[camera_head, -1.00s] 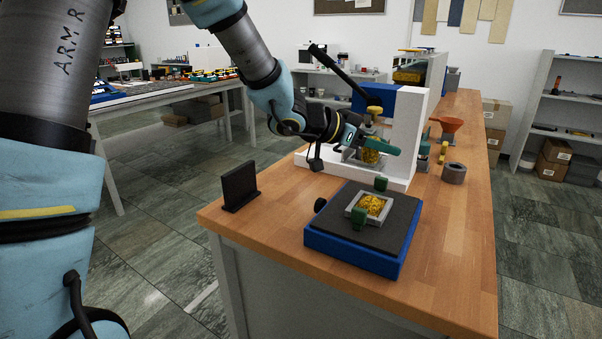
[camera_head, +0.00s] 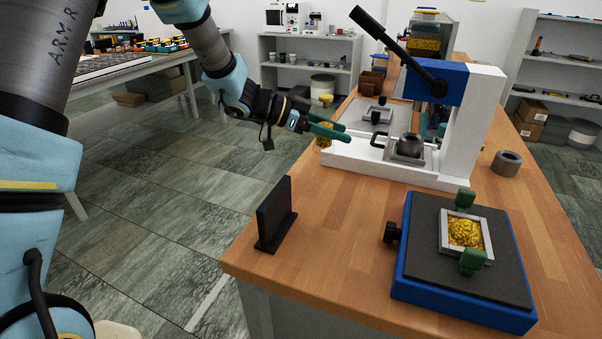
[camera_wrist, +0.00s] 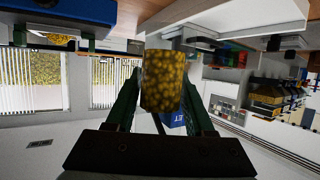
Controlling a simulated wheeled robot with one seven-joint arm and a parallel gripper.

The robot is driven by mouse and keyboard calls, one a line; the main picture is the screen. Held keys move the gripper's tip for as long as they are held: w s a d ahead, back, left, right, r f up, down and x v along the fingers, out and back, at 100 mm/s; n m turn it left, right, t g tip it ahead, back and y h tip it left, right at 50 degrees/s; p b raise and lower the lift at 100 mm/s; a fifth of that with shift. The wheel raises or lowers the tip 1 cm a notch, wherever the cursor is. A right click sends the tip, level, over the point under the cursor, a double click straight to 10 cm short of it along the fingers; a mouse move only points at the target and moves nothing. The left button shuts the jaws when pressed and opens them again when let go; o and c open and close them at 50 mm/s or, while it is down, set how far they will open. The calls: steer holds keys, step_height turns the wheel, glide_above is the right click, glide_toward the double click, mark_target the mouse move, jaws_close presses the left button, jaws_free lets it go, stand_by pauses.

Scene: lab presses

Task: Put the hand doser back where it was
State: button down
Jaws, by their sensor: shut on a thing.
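The hand doser (camera_head: 325,141), a clear cylinder filled with yellow granules under a yellow knob, is held upright in my gripper (camera_head: 342,133). The green fingers are shut on its sides. It hangs left of the white and blue press (camera_head: 487,120), apart from it, near the left edge of the wooden bench (camera_head: 345,215). In the wrist view the doser (camera_wrist: 163,80) fills the space between the fingers. A dark round cup in a grey holder (camera_head: 408,150) sits on the press base.
A blue, dark-topped platform (camera_head: 410,275) bears a grey frame (camera_head: 486,245) of yellow granules with green clamps. A black upright plate (camera_head: 275,215) stands at the bench's left edge. A grey ring (camera_head: 507,163) lies right of the press. Bench wood between plate and press is clear.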

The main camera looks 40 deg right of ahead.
mark_target(332, 149)
steer(key=f, duration=0.3)
steer(key=f+p, duration=0.1)
steer(key=f, duration=0.1)
steer(key=shift+w+a, duration=0.1)
steer(key=shift+w, duration=0.2)
steer(key=shift+f+p, duration=0.5)
steer(key=shift+f, duration=2.05)
